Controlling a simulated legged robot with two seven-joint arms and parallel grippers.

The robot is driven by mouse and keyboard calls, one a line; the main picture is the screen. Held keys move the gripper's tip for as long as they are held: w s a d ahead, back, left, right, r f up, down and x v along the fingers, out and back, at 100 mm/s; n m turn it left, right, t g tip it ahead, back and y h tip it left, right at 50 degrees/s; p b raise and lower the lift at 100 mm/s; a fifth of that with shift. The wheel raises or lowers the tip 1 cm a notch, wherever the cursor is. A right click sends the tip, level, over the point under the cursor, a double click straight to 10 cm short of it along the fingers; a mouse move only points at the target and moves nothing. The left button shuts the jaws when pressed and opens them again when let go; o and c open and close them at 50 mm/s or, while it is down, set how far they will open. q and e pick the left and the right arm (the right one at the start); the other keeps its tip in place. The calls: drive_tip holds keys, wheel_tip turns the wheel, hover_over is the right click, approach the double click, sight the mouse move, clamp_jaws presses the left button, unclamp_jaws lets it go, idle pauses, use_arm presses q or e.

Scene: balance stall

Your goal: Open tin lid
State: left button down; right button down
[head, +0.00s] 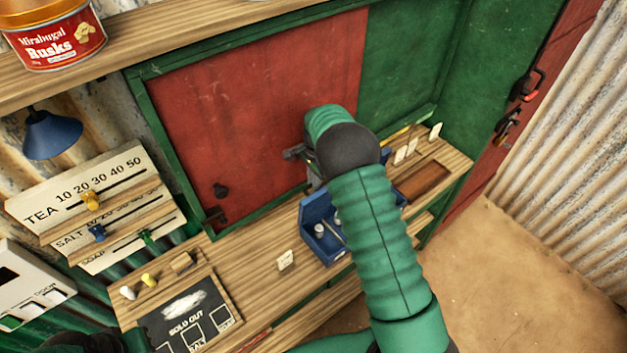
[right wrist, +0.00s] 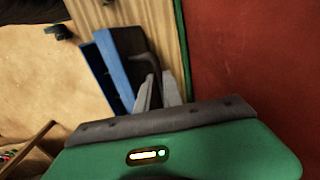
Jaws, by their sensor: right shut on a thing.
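The blue tin (head: 323,242) stands on the wooden counter, with small metal weights visible inside it. Its lid looks raised at the back, partly hidden behind my right arm. In the right wrist view the tin shows as blue panels (right wrist: 103,77), with a dark curved handle (right wrist: 148,62) beside them. My right gripper (head: 314,174) is at the back of the tin, its fingers mostly hidden by my wrist in the head view. In the right wrist view its grey fingers (right wrist: 158,92) are closed around the handle, which seems to belong to the lid.
A Rusks tin (head: 54,33) sits on the upper shelf. A red panel (head: 262,110) rises behind the counter (head: 262,236). A slider board (head: 92,205), a sold-out chalkboard (head: 187,318), small pegs and white cards stand around. A brown tray (head: 424,182) lies right of my arm.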

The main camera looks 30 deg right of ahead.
drive_tip(key=shift+s+a+f, duration=0.1)
drive_tip(key=shift+s+f, duration=0.05)
drive_tip(key=shift+f, duration=0.1)
drive_tip(key=c, duration=1.7)
unclamp_jaws()
drive_tip(key=shift+o, duration=1.1)
drive_tip(key=shift+w+d, duration=0.25)
wheel_tip(320, 180, up, 17)
drive_tip(key=b, duration=0.3)
drive_tip(key=shift+s+f, duration=0.15)
drive_tip(key=shift+s, duration=0.25)
drive_tip(key=shift+d, duration=0.1)
